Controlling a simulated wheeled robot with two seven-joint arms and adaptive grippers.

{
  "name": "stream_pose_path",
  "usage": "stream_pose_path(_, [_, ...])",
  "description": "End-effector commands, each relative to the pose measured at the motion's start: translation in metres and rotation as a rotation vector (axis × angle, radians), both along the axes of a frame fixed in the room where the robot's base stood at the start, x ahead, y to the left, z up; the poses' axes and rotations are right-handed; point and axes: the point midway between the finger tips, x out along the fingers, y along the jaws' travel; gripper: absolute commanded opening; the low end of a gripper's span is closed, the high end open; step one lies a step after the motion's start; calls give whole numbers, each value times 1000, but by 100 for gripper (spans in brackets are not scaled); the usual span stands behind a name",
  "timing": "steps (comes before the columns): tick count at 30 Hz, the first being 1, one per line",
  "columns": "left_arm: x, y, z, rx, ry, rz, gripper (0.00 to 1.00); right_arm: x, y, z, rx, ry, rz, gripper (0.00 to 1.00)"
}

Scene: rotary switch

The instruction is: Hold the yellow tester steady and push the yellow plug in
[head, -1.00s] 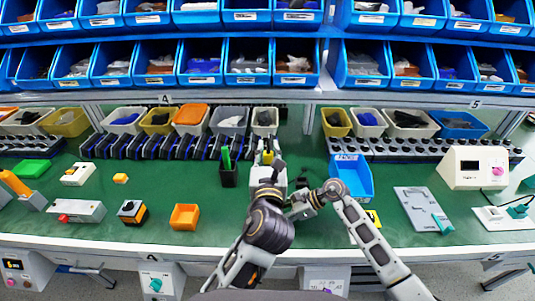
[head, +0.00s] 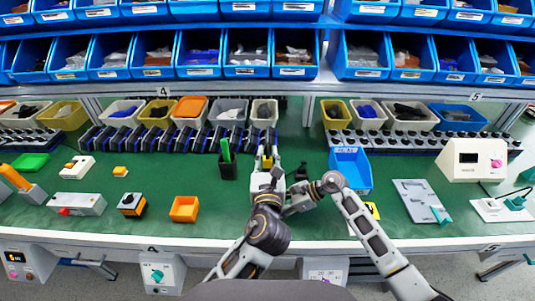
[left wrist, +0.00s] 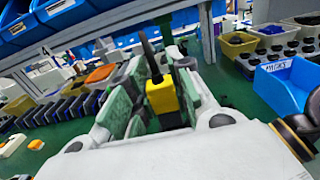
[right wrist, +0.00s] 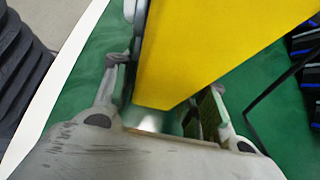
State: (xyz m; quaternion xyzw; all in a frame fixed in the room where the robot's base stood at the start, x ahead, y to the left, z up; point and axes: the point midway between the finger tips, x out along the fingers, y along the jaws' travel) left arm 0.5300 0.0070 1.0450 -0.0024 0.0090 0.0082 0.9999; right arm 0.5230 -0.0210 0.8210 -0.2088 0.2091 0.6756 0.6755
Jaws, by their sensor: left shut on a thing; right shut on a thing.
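In the head view my left gripper (head: 265,165) points away from me over the middle of the table. It is shut on the yellow plug (left wrist: 162,95), which sits between its green-padded fingers in the left wrist view. A dark cable or rod rises from the plug. My right gripper (right wrist: 165,95) is shut on a large flat-faced yellow body, the yellow tester (right wrist: 215,45), which fills much of the right wrist view. In the head view my arms hide the right fingers and most of the tester. Whether plug and tester touch cannot be seen.
A black holder with a green item (head: 228,165) stands just left of my left gripper. A blue bin (head: 350,170) stands to the right. A black cable (right wrist: 270,90) runs beside the tester.

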Motion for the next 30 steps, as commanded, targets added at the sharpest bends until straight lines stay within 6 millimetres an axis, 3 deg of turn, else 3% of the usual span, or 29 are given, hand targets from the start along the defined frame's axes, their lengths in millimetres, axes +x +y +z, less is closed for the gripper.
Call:
stream_pose_path(9, [0, 0, -11, 1, 0, 0, 0, 0, 0, 0, 0, 0, 0, 18])
stream_pose_path(30, [-1, 0, -11, 1, -1, -1, 0, 0, 0, 0, 0, -1, -1, 18])
